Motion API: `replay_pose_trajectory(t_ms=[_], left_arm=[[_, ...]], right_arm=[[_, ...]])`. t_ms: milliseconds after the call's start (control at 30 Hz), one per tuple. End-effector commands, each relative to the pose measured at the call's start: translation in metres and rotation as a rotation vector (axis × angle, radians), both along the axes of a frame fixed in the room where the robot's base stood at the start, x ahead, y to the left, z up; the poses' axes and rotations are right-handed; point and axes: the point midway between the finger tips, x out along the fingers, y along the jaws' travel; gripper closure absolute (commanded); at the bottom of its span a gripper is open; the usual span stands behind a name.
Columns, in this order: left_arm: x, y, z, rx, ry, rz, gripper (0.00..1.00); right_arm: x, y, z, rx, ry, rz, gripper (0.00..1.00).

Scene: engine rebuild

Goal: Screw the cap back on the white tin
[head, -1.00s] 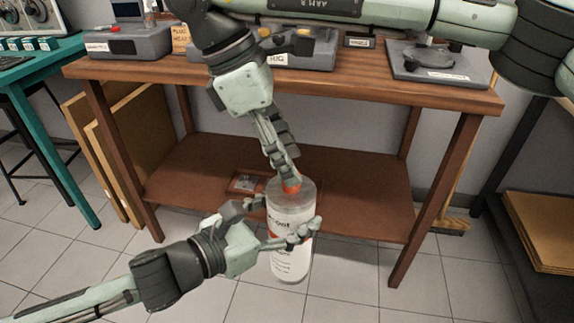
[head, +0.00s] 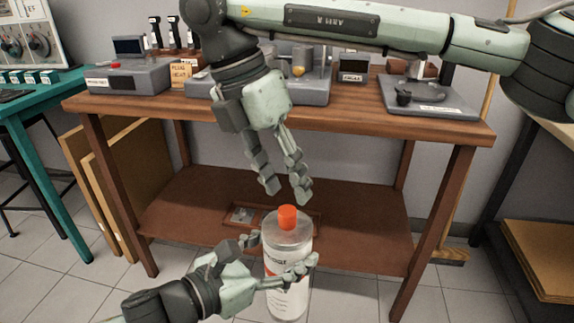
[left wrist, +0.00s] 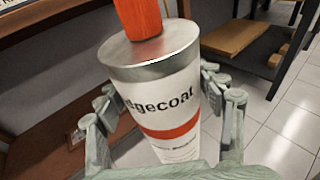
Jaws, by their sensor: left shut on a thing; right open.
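The white tin (head: 287,262) is a tall cylinder with a grey metal top and an orange band. It stands upright in my left gripper (head: 281,272), which is shut around its body. The tin also fills the middle of the left wrist view (left wrist: 160,105). The orange cap (head: 288,217) sits on top of the tin and looks upright; it also shows in the left wrist view (left wrist: 139,18). I cannot tell how tightly it is seated. My right gripper (head: 287,196) is open and empty, its fingers pointing down just above the cap and apart from it.
A wooden workbench (head: 350,122) stands behind, with devices on its top. Its lower shelf (head: 370,215) holds a small tray (head: 242,215) behind the tin. A teal table (head: 35,90) is at the left. Open tiled floor lies in front.

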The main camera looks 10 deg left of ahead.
Motion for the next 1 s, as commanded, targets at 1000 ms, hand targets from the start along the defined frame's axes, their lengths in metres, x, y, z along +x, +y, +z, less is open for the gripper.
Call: replay_pose_trajectory(t_ms=[1000], left_arm=[[0.000, -0.001, 0.003, -0.003, -0.004, -0.001, 1.00]], right_arm=[[0.001, -0.005, 0.021, 0.060, 0.437, 2.534, 0.59]])
